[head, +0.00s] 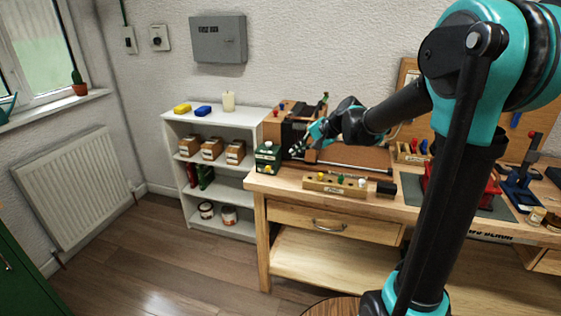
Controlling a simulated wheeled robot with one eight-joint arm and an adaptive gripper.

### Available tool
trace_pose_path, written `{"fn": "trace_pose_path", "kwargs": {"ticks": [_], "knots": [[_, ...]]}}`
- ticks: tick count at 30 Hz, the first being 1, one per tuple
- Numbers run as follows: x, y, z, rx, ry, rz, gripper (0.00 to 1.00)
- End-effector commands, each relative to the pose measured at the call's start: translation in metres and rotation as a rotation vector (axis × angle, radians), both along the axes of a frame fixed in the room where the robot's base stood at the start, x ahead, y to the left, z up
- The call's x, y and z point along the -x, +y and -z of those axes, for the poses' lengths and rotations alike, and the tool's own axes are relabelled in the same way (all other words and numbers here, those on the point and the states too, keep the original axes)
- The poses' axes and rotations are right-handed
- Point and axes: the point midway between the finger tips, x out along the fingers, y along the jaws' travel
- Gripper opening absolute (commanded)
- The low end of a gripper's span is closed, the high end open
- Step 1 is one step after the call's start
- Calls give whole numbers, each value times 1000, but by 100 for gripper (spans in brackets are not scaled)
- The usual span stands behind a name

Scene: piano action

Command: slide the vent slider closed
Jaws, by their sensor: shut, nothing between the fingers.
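My gripper (297,150) is at the left end of the workbench, small in the head view. Its fingers are shut and empty. It is just right of a dark green box (262,162) with small pale knobs on it. It appears close to the box, but I cannot tell whether it touches. I cannot make out a vent slider for certain; the green box's details are too small to read. Behind my gripper is a brown wooden piano action (350,157) with a long metal rail, partly covered by my arm.
A wooden block with coloured knobs (335,186) and a black block (386,188) lie along the bench's (285,188) front edge. A white shelf (212,117) stands left of the bench. A red tool (492,190) and a blue tool (520,188) stand at right.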

Motion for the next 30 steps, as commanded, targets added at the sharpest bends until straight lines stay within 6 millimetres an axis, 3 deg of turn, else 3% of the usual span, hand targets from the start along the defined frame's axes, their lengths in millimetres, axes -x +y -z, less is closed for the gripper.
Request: {"fn": "trace_pose_path", "kwargs": {"ticks": [21,30], "knots": [[-39,74,80,1,-1,-1,0],[-46,87,94,0,-1,-1,0]]}}
